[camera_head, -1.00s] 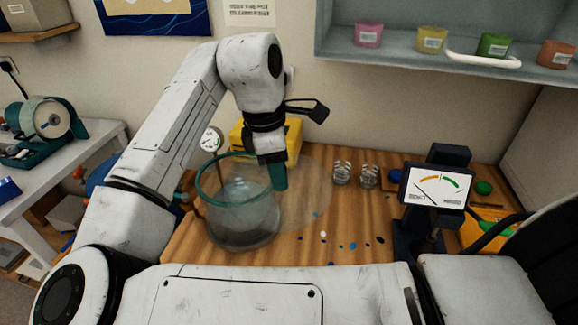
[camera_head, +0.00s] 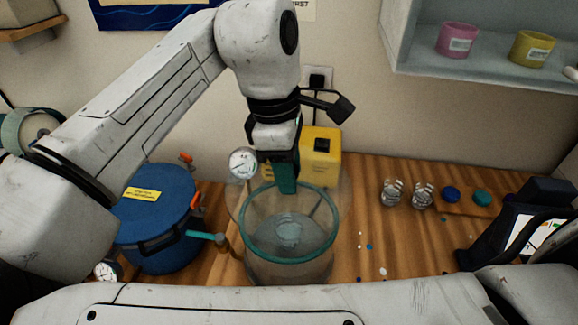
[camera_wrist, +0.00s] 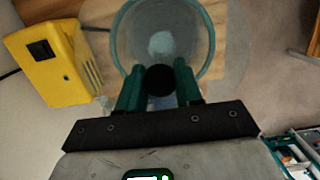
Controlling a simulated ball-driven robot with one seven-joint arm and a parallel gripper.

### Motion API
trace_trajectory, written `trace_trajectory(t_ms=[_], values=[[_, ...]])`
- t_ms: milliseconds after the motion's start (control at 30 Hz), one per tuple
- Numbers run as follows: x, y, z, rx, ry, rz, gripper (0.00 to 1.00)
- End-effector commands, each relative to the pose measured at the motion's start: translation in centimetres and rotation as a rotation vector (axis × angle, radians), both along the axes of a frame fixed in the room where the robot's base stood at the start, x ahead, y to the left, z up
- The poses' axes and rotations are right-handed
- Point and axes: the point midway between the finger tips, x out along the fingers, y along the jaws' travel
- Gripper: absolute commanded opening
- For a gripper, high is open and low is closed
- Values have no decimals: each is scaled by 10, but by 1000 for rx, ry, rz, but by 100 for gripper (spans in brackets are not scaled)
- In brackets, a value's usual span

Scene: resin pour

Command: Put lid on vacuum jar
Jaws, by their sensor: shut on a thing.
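The vacuum jar (camera_head: 290,262) is a clear glass vessel with a teal rim, standing on the wooden bench. It also shows in the wrist view (camera_wrist: 163,14), below my gripper. The lid (camera_wrist: 234,50) is a clear, faint disc with a black knob (camera_wrist: 160,81). My gripper (camera_head: 284,186) points down over the far part of the jar's mouth, its teal fingers shut on the knob. In the wrist view the lid reaches past the jar's rim to the right, so it looks off-centre. Whether it touches the rim I cannot tell.
Two small glasses (camera_head: 391,192) and a dark meter (camera_head: 520,225) are to the right. Bench between jar and glasses is mostly clear.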

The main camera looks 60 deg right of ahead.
Motion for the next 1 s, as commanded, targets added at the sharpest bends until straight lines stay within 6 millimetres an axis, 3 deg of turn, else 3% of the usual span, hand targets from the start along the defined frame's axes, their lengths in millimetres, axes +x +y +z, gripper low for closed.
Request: trace_trajectory(t_ms=[700, 1000], values=[[0, 0, -59, -1, 1, 0, 0], [0, 0, -64, -1, 0, 0, 0]])
